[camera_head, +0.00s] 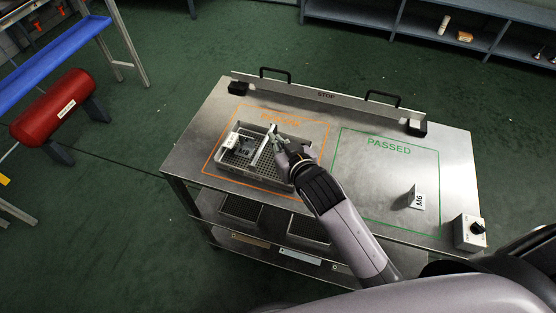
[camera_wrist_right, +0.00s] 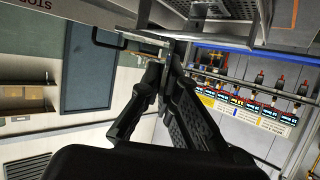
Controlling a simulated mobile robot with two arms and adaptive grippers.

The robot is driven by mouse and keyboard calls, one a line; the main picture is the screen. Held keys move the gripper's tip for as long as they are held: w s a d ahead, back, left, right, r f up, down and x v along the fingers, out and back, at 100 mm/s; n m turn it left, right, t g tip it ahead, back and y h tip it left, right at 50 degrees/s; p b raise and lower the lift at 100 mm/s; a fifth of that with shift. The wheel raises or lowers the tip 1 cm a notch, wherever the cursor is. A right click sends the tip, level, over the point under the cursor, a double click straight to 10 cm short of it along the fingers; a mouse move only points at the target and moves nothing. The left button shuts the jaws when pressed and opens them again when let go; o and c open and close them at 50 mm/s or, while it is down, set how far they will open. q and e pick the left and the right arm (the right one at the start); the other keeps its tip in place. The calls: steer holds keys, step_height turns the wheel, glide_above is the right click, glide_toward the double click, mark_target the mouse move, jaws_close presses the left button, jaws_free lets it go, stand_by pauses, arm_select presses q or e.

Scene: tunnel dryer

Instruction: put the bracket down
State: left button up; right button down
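A grey mesh tray (camera_head: 222,176) stands in the orange-outlined area of the steel table. A pale bracket marked M8 (camera_head: 231,140) is at the tray's left side. My right gripper (camera_head: 278,142) is over the tray's right part, at a thin pale metal bracket (camera_head: 261,153). In the right wrist view, the fingertips of my right gripper (camera_wrist_right: 168,50) are close together on a metal edge of this bracket (camera_wrist_right: 147,38). The fingers hide part of it. Whether the bracket touches the tray floor is unclear. My left gripper is not in view.
The green-outlined PASSED area (camera_head: 375,185) holds an upright bracket marked M6 (camera_head: 416,199) at its right; the rest is clear. A raised bar marked STOP (camera_head: 330,97) with two black handles runs along the back edge. A control box with a knob (camera_head: 470,232) stands at the right corner.

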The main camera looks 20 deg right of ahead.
step_height(320, 180, down, 3)
steer(key=shift+w+r, duration=0.1)
steer(key=shift+r, duration=0.05)
steer(key=shift+f, duration=0.3)
step_height(320, 180, down, 4)
steer(key=shift+r+b, duration=0.25)
steer(key=shift+b, duration=0.05)
steer(key=shift+f, duration=0.25)
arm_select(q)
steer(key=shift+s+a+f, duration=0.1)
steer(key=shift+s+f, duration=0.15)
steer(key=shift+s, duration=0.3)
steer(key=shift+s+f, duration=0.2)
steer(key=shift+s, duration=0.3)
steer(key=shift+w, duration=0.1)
arm_select(e)
steer(key=shift+f, duration=0.1)
steer(key=c, duration=1.8)
jaws_free()
steer(key=shift+f, duration=0.1)
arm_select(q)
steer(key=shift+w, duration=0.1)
